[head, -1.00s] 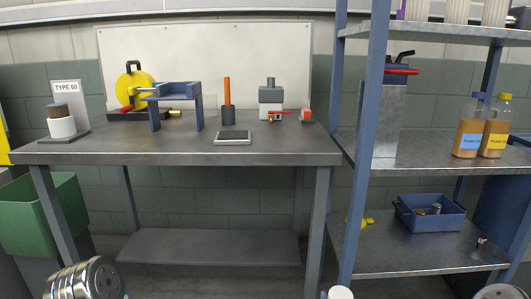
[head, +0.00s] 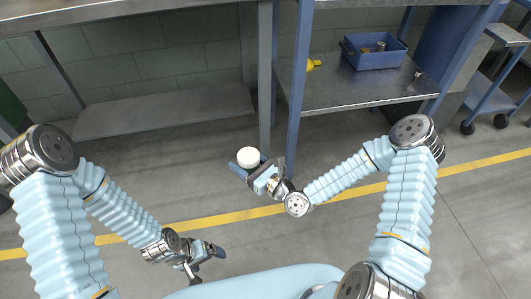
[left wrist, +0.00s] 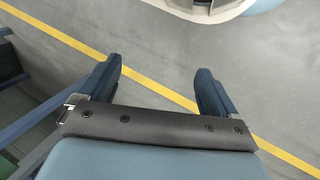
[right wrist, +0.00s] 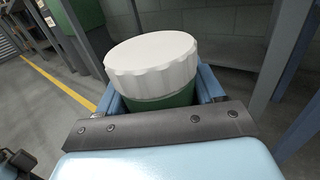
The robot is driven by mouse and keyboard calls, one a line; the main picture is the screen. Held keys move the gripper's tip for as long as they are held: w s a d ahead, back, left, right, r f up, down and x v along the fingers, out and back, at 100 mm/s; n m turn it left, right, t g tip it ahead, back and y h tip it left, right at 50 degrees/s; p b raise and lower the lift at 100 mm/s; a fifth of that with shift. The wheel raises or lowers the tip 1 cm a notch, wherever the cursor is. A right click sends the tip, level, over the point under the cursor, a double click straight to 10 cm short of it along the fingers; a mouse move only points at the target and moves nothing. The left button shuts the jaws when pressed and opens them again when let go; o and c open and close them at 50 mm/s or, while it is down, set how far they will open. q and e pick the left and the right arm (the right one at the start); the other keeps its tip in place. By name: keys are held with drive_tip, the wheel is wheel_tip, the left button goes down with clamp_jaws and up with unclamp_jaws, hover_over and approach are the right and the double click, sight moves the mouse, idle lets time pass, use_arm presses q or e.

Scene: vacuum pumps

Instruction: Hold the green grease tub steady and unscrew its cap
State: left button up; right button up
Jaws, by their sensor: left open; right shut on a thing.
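The green grease tub (right wrist: 165,100) with its ribbed white cap (right wrist: 152,62) is held in my right gripper (head: 257,170), which is shut around the green body below the cap. In the head view the white cap (head: 248,156) shows from above and the green body is mostly hidden. The cap sits on the tub. My left gripper (head: 207,264) is lower and to the left, apart from the tub. In the left wrist view my left gripper (left wrist: 160,88) is open with nothing between its fingers but floor.
The workbench's lower shelf (head: 165,110) and the metal rack shelf (head: 345,88) stand beyond my grippers. A blue bin (head: 375,54) and a yellow item (head: 313,65) are on the rack shelf. A blue cart (head: 497,80) stands at right. The floor between my arms is clear.

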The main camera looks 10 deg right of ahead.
use_arm(q)
drive_tip(key=shift+c, duration=0.2)
use_arm(e)
drive_tip(key=shift+a, duration=0.5)
clamp_jaws()
drive_tip(key=shift+a+n+g+y, duration=0.15)
drive_tip(key=shift+n+g+y, duration=0.15)
drive_tip(key=shift+y, duration=0.1)
use_arm(q)
wheel_tip(320, 180, up, 30)
drive_tip(key=m+y, duration=0.4)
drive_tip(key=m, duration=2.4)
hover_over(248, 155)
drive_tip(key=shift+w+a+r+g, duration=0.15)
drive_tip(key=shift+a+r+g, duration=0.05)
drive_tip(key=shift+g, duration=0.1)
drive_tip(key=shift+d+m, duration=0.2)
drive_tip(key=shift+m, duration=0.2)
wheel_tip(248, 155, down, 8)
drive_tip(key=shift+r, duration=0.2)
